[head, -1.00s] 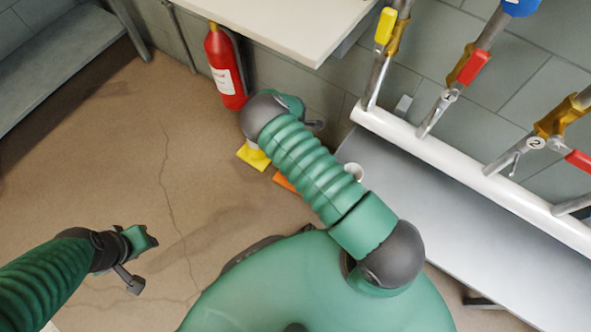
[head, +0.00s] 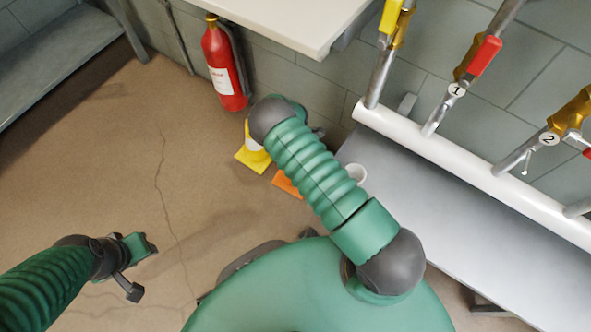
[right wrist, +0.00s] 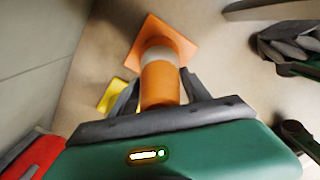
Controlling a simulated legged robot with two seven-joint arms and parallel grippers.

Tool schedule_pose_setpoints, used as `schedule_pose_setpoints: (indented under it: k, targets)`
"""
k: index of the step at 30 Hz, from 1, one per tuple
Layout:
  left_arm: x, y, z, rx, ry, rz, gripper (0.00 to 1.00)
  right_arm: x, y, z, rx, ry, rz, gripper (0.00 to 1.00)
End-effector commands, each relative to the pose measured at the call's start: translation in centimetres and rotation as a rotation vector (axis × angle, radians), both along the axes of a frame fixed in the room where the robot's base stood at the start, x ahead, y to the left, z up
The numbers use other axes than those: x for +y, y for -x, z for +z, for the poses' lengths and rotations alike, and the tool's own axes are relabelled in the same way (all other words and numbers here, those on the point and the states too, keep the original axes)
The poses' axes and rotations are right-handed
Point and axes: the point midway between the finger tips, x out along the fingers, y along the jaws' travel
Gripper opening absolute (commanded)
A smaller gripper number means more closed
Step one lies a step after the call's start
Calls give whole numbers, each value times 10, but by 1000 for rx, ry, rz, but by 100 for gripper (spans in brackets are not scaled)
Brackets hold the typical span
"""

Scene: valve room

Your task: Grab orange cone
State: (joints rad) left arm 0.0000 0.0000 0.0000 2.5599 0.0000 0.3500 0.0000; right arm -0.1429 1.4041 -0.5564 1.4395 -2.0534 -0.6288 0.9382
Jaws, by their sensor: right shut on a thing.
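The orange cone (right wrist: 162,72), with a pale band and a square base, stands between the dark fingers of my right gripper (right wrist: 160,88) in the right wrist view. The right gripper is shut on its upper part. In the head view only an orange corner of the cone's base (head: 285,184) shows; my right arm hides the rest, and the right fingers are hidden too. My left gripper (head: 137,265) is at the lower left over the floor, away from the cone; its jaw state is unclear.
A yellow cone (head: 251,160) with a white band stands close beside the orange one. A red fire extinguisher (head: 223,70) is by the wall. A grey bench (head: 440,220) and valve pipes on a white rail (head: 460,165) are at right. The left floor is clear.

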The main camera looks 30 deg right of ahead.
Motion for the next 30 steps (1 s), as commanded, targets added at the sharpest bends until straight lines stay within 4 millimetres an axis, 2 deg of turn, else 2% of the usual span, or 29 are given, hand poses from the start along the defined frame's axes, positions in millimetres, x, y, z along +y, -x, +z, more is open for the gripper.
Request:
schedule_pose_setpoints:
  k: [1, 4, 15, 17, 24, 27, 30]
  targets:
    - [0, 0, 0, 0, 0, 0, 36, 0, 0, 0, -1, 0, 0, 12]
    - [0, 0, 0, 0, 0, 0, 36, 0, 0, 0, -1, 0, 0, 0]
    - [0, 0, 3, 0, 0, 0, 36, 0, -1, 4, -3, 1, 0, 0]
    - [0, 0, 9, 0, 0, 0, 36, 0, -1, 12, -3, 1, 1, 0]
    - [0, 0, 50, 0, 0, 0, 36, 0, -1, 73, -3, 2, 0, 0]
    - [0, 0, 61, 0, 0, 0, 36, 0, -1, 91, -1, 0, 1, 0]
    - [0, 0, 65, 0, 0, 0, 36, 0, 0, 100, -1, 1, 0, 0]
